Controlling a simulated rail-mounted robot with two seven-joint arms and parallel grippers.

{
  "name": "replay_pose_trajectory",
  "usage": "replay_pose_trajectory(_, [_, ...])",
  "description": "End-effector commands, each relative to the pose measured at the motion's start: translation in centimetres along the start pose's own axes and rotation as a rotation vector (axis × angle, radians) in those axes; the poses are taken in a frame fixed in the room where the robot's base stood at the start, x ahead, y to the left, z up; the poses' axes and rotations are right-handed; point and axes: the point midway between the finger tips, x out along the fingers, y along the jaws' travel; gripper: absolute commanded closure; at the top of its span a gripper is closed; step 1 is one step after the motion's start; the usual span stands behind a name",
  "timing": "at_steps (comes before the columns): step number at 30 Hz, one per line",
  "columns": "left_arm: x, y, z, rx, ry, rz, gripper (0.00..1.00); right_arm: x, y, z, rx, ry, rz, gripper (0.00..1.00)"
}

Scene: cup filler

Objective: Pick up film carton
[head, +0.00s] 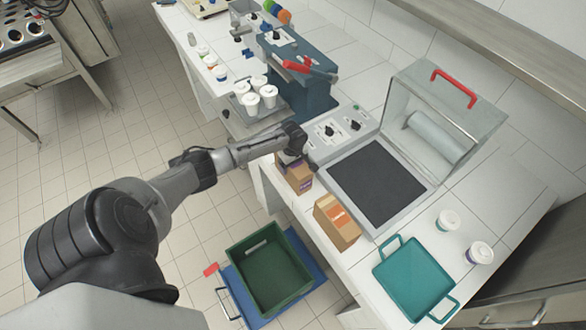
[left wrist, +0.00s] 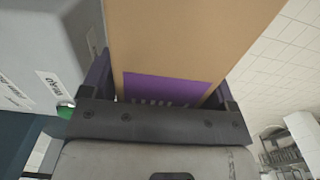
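A brown carton with a purple label (head: 299,179) stands by the table's front edge in the head view. My left gripper (head: 292,160) is at its top. In the left wrist view the same carton (left wrist: 190,40) lies between my two fingers, one at each side. Whether the fingers press on it or leave a small gap, I cannot tell. A second brown carton with an orange label (head: 336,222) stands to its right on the table, apart from the gripper. Which carton is the film carton cannot be read from the labels. My right gripper is not in view.
A wrapping machine with a dark plate (head: 376,184) and a raised clear lid stands just behind the cartons. A teal tray (head: 412,275) and two lidded cups are at right. A green crate (head: 268,277) is below the table edge. White cups stand near the blue press (head: 305,95).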

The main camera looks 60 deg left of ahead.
Motion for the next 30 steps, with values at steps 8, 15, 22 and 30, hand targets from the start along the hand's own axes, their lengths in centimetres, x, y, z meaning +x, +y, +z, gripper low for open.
replay_pose_trajectory(8, [0.0, 0.0, 0.0, 0.000, 0.000, 0.000, 0.46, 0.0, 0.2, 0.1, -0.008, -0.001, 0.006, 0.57])
replay_pose_trajectory(15, [-0.1, 0.0, 0.0, 0.000, 0.000, 0.001, 0.63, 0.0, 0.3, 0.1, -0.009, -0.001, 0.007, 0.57])
replay_pose_trajectory(22, [-0.6, 0.1, 0.0, 0.000, 0.000, 0.002, 0.63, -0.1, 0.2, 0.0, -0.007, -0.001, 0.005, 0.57])
replay_pose_trajectory(30, [-4.8, 0.1, -0.1, 0.000, 0.001, 0.004, 0.63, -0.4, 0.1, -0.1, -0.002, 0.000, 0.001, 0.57])
